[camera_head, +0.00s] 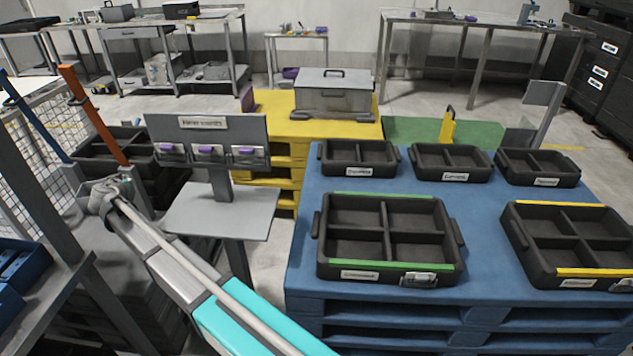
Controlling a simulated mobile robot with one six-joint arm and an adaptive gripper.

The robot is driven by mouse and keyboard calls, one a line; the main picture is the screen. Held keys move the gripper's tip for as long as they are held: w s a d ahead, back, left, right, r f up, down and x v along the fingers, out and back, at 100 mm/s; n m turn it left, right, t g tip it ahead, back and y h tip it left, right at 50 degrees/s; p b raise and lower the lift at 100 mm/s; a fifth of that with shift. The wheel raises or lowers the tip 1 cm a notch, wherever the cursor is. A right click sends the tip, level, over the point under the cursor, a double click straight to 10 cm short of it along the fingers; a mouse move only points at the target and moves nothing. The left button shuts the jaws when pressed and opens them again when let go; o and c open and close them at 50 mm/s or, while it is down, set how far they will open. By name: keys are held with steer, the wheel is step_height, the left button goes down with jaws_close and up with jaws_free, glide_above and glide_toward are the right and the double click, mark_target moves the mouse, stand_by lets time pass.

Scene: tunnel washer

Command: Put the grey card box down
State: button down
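I cannot pick out a grey card box with certainty in the head view. My arm reaches from the bottom middle up to a grey joint at the left, in front of dark crates. My gripper is not visible beyond that joint, so what it holds, if anything, does not show. A grey lidded box with a dark handle (333,95) sits on the yellow pallet (310,128) at the back; its material is unclear.
A grey stand (222,207) with a bare shelf and several purple-and-grey holders stands beside my arm. A blue pallet (305,245) at the right carries several black divided trays, one with green strips (385,195), one with yellow. A mesh cage (40,150) stands at the left.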

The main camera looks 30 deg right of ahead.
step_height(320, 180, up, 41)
steer(key=p, duration=4)
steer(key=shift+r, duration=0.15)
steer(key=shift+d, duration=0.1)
